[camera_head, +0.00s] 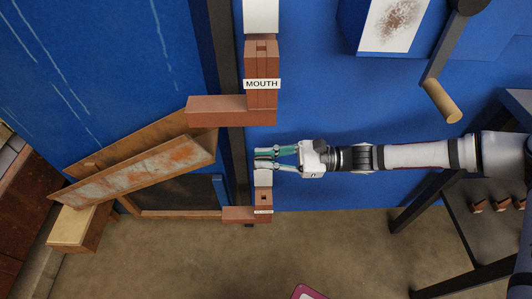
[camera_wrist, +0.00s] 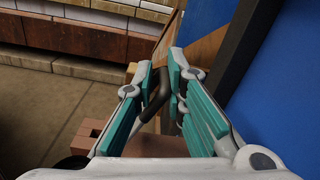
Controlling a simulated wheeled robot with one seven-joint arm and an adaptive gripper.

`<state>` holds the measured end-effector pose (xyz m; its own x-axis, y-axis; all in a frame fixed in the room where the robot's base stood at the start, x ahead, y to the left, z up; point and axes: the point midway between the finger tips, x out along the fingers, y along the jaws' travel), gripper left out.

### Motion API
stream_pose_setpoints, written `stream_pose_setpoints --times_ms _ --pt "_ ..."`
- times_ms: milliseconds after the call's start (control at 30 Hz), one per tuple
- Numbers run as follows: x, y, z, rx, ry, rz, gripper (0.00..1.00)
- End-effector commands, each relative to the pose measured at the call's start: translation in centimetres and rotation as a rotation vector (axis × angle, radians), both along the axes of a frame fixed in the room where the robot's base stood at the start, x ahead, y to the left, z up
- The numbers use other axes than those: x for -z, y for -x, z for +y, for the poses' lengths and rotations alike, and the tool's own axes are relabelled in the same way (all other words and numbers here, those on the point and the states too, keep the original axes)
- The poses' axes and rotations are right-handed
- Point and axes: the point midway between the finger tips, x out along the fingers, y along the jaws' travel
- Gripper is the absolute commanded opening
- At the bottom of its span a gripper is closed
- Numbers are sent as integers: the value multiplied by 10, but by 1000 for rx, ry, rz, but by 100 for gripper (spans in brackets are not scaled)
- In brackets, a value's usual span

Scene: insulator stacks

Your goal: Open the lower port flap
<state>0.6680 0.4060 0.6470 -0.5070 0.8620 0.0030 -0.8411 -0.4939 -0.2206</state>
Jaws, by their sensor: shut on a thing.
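My gripper (camera_head: 266,158) reaches in from the right, level, between the upper and lower reddish-brown blocks. In the wrist view its teal-padded fingers (camera_wrist: 166,80) are shut on a dark curved handle (camera_wrist: 157,92). A wooden surface (camera_wrist: 206,48) shows beyond the fingertips. What the handle joins is partly hidden by the fingers. In the head view a dark, wood-framed panel (camera_head: 180,193) sits low on the left, behind the dark post. I cannot tell for sure whether it is the lower port flap.
A reddish-brown block labelled MOUTH (camera_head: 262,84) stands above my gripper, and a lower block (camera_head: 263,199) has a small unreadable label. A slanted, rust-stained trough (camera_head: 140,172) juts left. A crank (camera_head: 440,95) hangs at upper right. Bare floor (camera_head: 200,262) lies below.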

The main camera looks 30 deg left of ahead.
Motion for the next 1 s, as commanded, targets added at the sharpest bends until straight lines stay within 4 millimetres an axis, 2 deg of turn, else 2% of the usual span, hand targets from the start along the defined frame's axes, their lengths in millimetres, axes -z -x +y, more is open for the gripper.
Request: stream_pose_setpoints --times_ms 67,567,600,667,1000 --pt "-6 1 -3 7 -9 -20 0" --pt "-5 7 -7 5 -11 -19 0" --pt "-5 7 -7 5 -11 -18 15" --pt "-5 7 -7 5 -11 -18 28" --pt "-4 8 -8 2 -10 -18 28"
